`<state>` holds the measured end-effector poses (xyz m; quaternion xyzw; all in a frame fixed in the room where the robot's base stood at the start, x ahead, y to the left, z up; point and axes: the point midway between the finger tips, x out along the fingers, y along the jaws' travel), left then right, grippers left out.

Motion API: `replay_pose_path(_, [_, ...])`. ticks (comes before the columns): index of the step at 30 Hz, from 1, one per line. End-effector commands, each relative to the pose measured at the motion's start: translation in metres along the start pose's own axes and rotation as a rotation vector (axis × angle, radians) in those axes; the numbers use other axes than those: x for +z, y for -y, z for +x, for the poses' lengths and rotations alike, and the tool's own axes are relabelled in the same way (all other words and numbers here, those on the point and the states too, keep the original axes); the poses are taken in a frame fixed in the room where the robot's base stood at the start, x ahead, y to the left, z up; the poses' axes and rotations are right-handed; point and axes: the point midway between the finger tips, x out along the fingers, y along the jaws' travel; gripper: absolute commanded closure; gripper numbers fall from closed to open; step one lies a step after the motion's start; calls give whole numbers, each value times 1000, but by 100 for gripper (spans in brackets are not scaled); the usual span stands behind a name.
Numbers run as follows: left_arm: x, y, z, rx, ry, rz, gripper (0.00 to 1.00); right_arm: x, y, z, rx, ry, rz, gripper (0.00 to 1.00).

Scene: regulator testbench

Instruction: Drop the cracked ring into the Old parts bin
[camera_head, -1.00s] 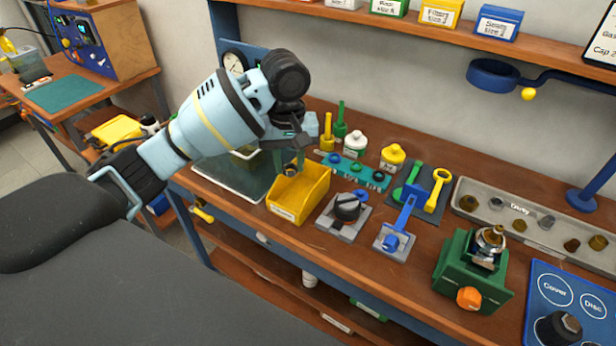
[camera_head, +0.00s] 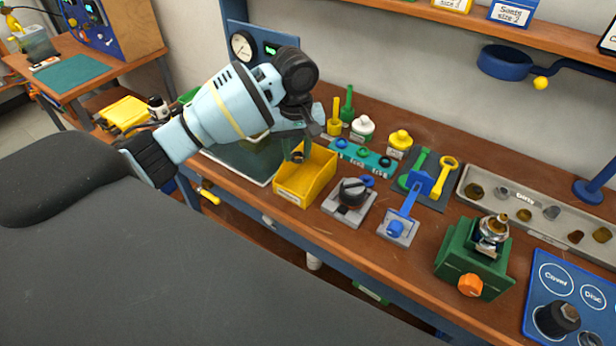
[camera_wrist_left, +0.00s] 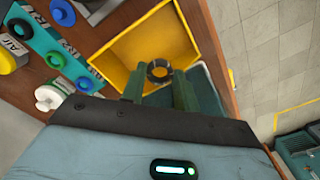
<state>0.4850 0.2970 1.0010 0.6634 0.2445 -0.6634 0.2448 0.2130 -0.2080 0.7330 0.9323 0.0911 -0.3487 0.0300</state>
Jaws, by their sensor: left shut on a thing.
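The cracked ring (camera_wrist_left: 159,71) is a small dark ring held between the green fingertips of my left gripper (camera_wrist_left: 158,88) in the left wrist view. In the head view the ring (camera_head: 297,157) shows as a small dark spot at the tips of the left gripper (camera_head: 298,152). The yellow bin (camera_head: 305,182) stands on the bench with a white label whose text is too small to read. The ring is over the bin's opening; in the wrist view the bin (camera_wrist_left: 203,25) lies behind it. A crack cannot be made out. My right gripper is not in view.
A black-knobbed block (camera_head: 352,193) and a blue lever fixture (camera_head: 402,222) stand right of the bin. A teal strip with rings (camera_head: 361,158) and bottles are behind. A green vise (camera_head: 474,262) and grey Dirty tray (camera_head: 524,204) lie farther right.

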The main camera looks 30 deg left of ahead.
Motion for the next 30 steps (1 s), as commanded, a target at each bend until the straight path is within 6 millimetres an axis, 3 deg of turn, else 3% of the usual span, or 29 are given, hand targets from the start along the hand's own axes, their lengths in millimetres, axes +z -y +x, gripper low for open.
replay_pose_path(13, [0, 0, 9, 0, 0, -1, 86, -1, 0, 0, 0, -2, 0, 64])
replay_pose_path(14, [0, 0, 9, 0, 0, -1, 69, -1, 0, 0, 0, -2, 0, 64])
replay_pose_path(19, [0, 0, 9, 0, 0, -1, 46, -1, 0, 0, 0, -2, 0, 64])
replay_pose_path(30, [0, 0, 4, 1, -1, -1, 44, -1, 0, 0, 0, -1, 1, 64])
